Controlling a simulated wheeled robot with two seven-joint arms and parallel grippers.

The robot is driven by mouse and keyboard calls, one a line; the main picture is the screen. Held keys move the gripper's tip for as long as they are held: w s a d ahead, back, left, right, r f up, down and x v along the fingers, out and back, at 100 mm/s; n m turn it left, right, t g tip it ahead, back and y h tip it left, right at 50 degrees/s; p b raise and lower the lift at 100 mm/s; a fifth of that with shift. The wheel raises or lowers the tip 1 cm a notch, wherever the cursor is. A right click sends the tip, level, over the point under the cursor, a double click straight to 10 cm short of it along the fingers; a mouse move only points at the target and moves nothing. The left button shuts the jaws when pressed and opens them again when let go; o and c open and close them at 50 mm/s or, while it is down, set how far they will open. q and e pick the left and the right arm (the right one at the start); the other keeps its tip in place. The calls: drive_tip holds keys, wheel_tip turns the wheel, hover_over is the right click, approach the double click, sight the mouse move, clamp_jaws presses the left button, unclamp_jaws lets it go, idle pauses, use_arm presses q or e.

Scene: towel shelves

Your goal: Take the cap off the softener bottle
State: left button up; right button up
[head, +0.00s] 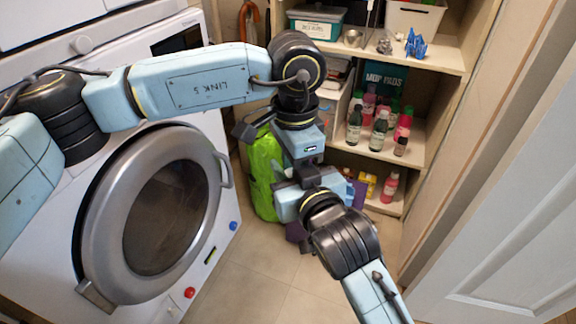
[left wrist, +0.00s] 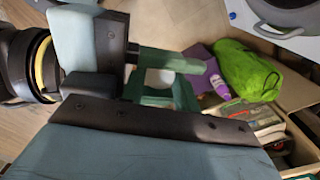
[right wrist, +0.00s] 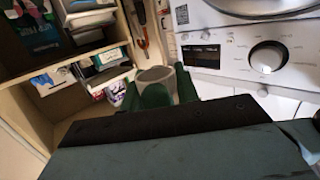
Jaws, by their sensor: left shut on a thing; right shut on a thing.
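A pale grey, round, cup-like cap (right wrist: 155,76) sits between the green fingers of my right gripper (right wrist: 160,94) in the right wrist view. This gripper is shut on it. In the left wrist view, the green fingers of my left gripper (left wrist: 162,92) are shut close to the other gripper's fingers. A purple surface with a white patch (left wrist: 207,80), probably the softener bottle, shows just beyond them. Purple (head: 358,194) also shows beside the grippers in the head view. The two grippers are close together, and my arms hide most of the bottle. I cannot tell whether cap and bottle touch.
The washing machine (head: 100,190) with its round door stands at the left. A wooden shelf (head: 440,62) with bottles and boxes stands behind at the right. A bright green bag (head: 264,175) lies behind the grippers. A white door (head: 500,200) is at the right. The floor in front is clear.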

use_arm(q)
drive_tip(key=o, duration=1.2)
drive_tip(key=shift+d, duration=0.15)
drive_tip(key=shift+s+d, duration=0.15)
